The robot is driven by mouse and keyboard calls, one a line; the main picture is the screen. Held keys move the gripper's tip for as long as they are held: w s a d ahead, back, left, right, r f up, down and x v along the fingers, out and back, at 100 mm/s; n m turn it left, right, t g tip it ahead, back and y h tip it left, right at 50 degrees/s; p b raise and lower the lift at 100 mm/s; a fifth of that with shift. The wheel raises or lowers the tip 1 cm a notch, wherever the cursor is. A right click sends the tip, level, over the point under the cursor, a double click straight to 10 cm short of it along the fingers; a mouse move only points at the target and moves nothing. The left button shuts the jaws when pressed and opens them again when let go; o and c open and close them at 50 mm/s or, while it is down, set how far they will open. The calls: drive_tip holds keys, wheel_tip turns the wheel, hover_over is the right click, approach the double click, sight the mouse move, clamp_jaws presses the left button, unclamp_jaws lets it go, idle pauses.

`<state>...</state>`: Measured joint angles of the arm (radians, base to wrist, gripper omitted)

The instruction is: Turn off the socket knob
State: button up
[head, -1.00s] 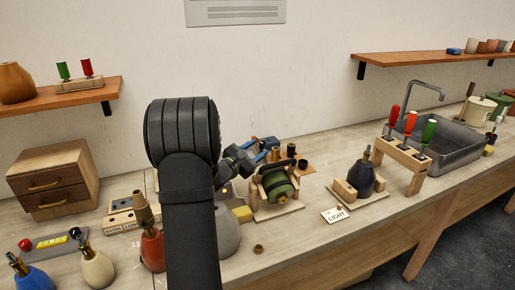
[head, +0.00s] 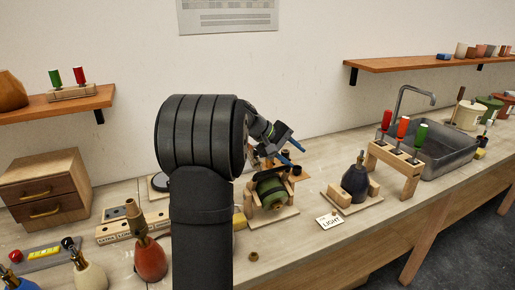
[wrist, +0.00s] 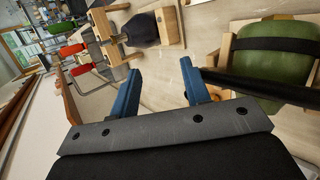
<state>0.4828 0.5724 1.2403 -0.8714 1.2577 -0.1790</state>
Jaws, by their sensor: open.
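A green lamp body (head: 268,187) lies on its side in a wooden cradle (head: 276,217), held by a black strap. It also shows at the upper right of the wrist view (wrist: 275,60), with a dark bar in front of it. I cannot make out the socket knob for certain in either view. My gripper (head: 290,152) is above and behind the green body. In the wrist view my gripper (wrist: 160,84) has its two blue fingers apart with only bench top between them. The right finger appears close to the dark bar; whether they touch is unclear.
A dark lamp base (head: 356,183) stands in a wooden holder to the right, beside a LIGHT card (head: 329,221). A rack of screwdrivers (head: 398,158) and a sink (head: 447,155) are beyond. A small brass ring (head: 253,257) lies on the front bench. Several bottle-shaped bases stand at left.

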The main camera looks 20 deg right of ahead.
drive_tip(key=r+m+y, duration=0.1)
drive_tip(key=m+y, duration=0.1)
drive_tip(key=m+t+y, duration=0.4)
drive_tip(key=t+y, duration=0.3)
drive_tip(key=t, duration=0.1)
approach(256, 153)
drive_tip(key=x, duration=0.5)
drive_tip(key=w+x, duration=0.1)
drive_tip(key=x, duration=0.2)
drive_tip(key=shift+w+d+r, duration=0.1)
drive_tip(key=shift+d+r, duration=0.05)
drive_tip(key=shift+d, duration=0.25)
drive_tip(key=shift+c, duration=0.4)
clamp_jaws()
